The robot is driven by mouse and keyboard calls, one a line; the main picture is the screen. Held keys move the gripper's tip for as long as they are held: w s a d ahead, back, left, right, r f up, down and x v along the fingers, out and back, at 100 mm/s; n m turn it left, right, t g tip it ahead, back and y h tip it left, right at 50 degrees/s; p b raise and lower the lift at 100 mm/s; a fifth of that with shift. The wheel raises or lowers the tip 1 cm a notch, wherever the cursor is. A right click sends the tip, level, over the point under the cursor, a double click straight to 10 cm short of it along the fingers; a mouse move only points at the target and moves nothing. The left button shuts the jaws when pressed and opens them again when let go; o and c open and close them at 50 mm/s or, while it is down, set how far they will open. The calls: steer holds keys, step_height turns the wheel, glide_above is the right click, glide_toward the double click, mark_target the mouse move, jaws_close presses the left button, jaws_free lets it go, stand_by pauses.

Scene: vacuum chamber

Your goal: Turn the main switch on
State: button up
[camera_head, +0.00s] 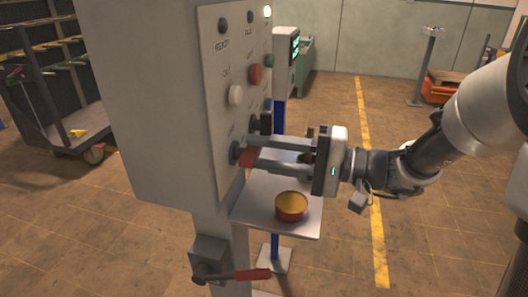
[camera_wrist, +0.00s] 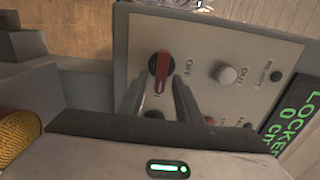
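The main switch is a red handle on a black round base (camera_wrist: 160,70), set in the front panel of a grey cabinet, with "OFF" lettering beside it in the wrist view. In the head view its red handle (camera_head: 247,157) shows low on the panel, partly behind my fingers. My gripper (camera_head: 257,152) reaches in from the right with its fingers pointing at the panel. In the wrist view, my gripper's two fingers (camera_wrist: 158,88) are apart on either side of the handle's near end, with gaps visible. I cannot tell whether either finger touches it.
The panel (camera_head: 210,75) carries several buttons and lamps, including a red button (camera_head: 255,74) and a white knob (camera_head: 236,95). A round yellow-and-red container (camera_head: 291,207) stands on the shelf (camera_head: 250,212) below my gripper. A red-handled lever (camera_head: 240,275) sticks out lower down.

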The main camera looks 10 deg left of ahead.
steer(key=s+d+p, duration=0.1)
steer(key=d, duration=1.6)
steer(key=shift+s+d, duration=0.2)
